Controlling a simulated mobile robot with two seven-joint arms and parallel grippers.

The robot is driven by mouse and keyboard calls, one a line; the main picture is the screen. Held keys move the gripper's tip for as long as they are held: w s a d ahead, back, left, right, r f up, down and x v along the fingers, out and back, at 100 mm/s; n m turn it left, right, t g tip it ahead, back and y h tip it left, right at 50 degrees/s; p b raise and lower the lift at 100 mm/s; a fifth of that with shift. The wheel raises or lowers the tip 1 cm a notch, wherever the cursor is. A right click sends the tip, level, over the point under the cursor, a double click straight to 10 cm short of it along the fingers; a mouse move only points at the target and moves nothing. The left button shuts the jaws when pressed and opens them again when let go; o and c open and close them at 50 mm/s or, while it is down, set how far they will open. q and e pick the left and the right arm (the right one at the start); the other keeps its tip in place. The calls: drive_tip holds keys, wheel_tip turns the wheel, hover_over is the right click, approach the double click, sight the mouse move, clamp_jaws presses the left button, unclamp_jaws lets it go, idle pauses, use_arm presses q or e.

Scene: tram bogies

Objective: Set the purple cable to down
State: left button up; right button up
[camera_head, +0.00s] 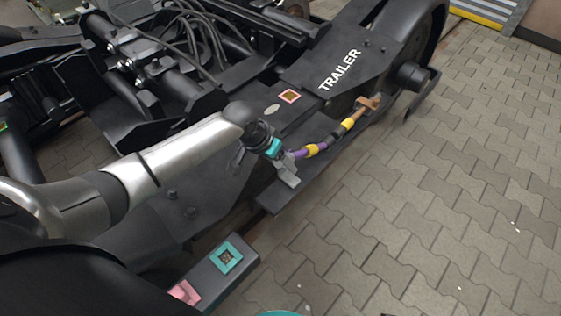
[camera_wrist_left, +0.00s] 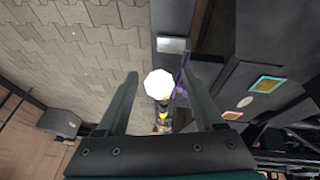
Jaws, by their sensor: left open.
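The purple cable (camera_head: 325,143) runs along the outer side of the dark trailer frame (camera_head: 330,78). It has yellow bands and a copper-coloured end piece (camera_head: 368,104) at its upper right. My left gripper (camera_head: 284,168) is at the cable's lower left end and partly covers it. In the left wrist view the left gripper (camera_wrist_left: 160,74) has its fingers apart, and the purple cable (camera_wrist_left: 182,80) shows beside the right-hand finger. A white, many-sided shape (camera_wrist_left: 158,84) lies between the fingers in that view. I cannot tell whether a finger touches the cable. My right gripper is not in view.
A dark block with a teal-framed square (camera_head: 226,257) and a pink square (camera_head: 184,292) is at the lower left. An orange-framed square (camera_head: 289,96) is on the frame. A wheel hub (camera_head: 411,75) sticks out at the upper right. Paving (camera_head: 470,190) on the right is clear.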

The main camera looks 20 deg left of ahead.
use_arm(q)
clamp_jaws()
idle(0.6)
idle(0.9)
